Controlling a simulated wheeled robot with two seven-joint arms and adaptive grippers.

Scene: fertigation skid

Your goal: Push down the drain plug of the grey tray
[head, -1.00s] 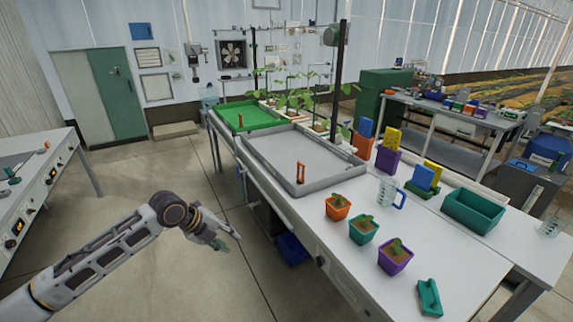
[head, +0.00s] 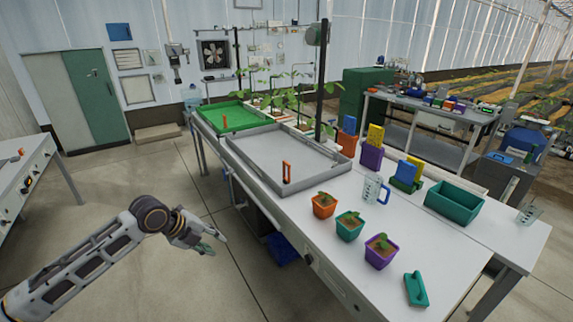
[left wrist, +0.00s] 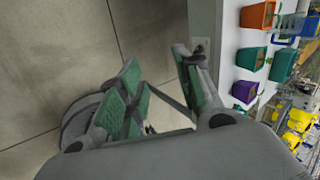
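The grey tray (head: 262,158) lies on the long white bench in the head view. An orange upright handle, the drain plug (head: 287,172), stands at its near corner. My left gripper (head: 217,243) is over the floor to the left of the bench, well apart from the tray and plug. In the left wrist view its two green-padded fingers (left wrist: 160,90) are spread apart with nothing between them. The tray and plug do not show in the left wrist view. My right gripper is not in view.
A green tray (head: 222,131) with another orange handle lies behind the grey one. Orange, teal and purple pots (head: 381,250), a measuring jug (head: 372,188) and a teal trowel-like tool (head: 416,290) stand on the near bench.

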